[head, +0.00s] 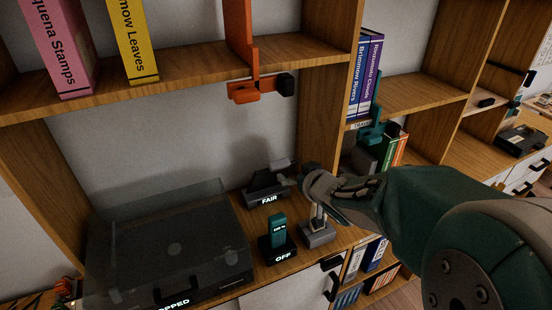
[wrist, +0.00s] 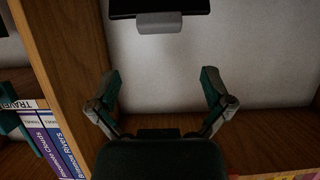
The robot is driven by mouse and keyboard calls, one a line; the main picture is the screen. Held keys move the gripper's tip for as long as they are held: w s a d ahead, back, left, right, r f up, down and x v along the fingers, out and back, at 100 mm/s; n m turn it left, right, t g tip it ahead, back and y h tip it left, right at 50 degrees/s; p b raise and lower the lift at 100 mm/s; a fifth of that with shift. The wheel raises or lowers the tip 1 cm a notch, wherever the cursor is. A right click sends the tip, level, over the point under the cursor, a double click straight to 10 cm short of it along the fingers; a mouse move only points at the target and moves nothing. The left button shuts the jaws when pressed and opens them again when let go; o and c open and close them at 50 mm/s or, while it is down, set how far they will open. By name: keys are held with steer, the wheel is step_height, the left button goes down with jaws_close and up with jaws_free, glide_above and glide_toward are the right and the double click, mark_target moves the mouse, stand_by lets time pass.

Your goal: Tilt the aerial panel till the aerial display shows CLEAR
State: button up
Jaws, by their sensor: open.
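The aerial display (head: 269,200) reads FAIR in the head view, on a small dark unit at the back of the shelf. The dark aerial panel (head: 264,180) sits tilted just above it. My gripper (head: 293,182) is at the panel's right side, and part of the unit is hard to make out there. In the wrist view my gripper (wrist: 158,80) is open with nothing between its fingers. A dark panel (wrist: 160,7) with a grey tab (wrist: 158,22) shows beyond the fingers at the top; it appears to be the aerial panel. Contact cannot be told.
A teal-topped unit (head: 281,243) reading OFF and a grey stand (head: 318,234) are in front. A record player (head: 165,245) with a clear lid fills the left. An orange bracket (head: 245,92) hangs above. A wooden upright (head: 327,125) and books (head: 366,80) are to the right.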

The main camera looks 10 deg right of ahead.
mark_target(281, 164)
steer(key=x, duration=1)
steer(key=shift+w+f, duration=0.1)
steer(key=shift+w, duration=0.05)
steer(key=c, duration=1.1)
